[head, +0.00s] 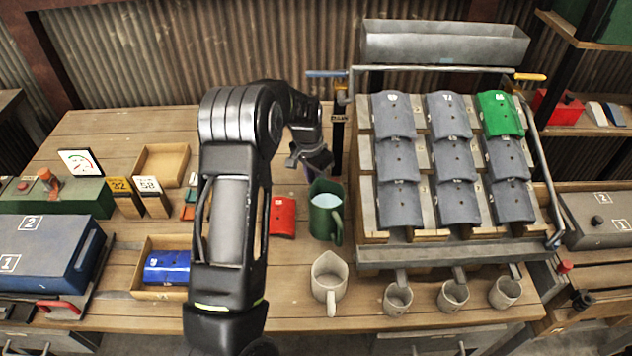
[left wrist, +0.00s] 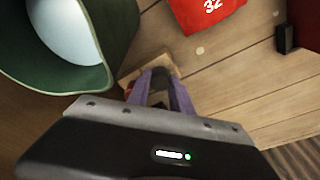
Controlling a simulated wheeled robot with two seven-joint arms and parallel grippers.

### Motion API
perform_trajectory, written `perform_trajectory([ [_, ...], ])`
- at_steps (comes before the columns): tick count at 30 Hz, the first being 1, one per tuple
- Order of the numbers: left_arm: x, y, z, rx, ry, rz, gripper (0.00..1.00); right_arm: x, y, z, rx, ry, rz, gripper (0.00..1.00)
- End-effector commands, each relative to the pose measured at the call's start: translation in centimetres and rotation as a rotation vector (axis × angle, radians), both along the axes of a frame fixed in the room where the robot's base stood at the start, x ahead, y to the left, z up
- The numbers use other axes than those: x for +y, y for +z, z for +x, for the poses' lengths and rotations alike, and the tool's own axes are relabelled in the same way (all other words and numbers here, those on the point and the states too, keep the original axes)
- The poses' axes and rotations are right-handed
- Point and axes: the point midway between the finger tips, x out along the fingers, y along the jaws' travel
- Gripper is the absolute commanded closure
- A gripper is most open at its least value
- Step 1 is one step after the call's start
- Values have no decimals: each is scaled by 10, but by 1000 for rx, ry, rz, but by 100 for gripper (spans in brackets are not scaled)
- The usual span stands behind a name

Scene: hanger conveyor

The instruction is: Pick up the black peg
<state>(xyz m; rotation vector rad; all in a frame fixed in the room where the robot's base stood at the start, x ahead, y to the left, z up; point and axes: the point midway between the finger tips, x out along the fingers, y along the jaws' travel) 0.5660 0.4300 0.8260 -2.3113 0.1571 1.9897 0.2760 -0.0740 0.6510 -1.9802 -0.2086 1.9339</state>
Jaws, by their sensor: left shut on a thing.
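In the head view my left arm reaches over the bench, and its gripper (head: 318,165) is just behind the green mug (head: 325,212). In the left wrist view the gripper (left wrist: 158,80) has its fingers close together, shut on a small dark piece between the tips. The fingers hide most of it; its place fits the black peg, but its shape is unclear. A light wooden block (left wrist: 148,64) shows just beyond the tips; I cannot tell whether they touch it. The green mug (left wrist: 100,75) is close beside the fingers. My right gripper is not in view.
A red curved piece (head: 283,215) lies left of the mug. A rack (head: 365,190) of grey pieces and one green piece stands on the right. Cream mugs (head: 328,280) stand in front. A wooden tray (head: 163,163) lies behind left. Bare bench shows at the back left.

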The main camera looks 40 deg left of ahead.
Motion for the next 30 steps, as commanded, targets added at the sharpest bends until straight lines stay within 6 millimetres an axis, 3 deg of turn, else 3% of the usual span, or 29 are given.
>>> perform_trajectory([
  [5,0,15,1,-4,0,0,100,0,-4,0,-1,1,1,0],
  [18,0,91,1,-3,-1,2,100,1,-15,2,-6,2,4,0],
  [30,0,100,0,-1,0,0,100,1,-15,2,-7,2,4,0],
])
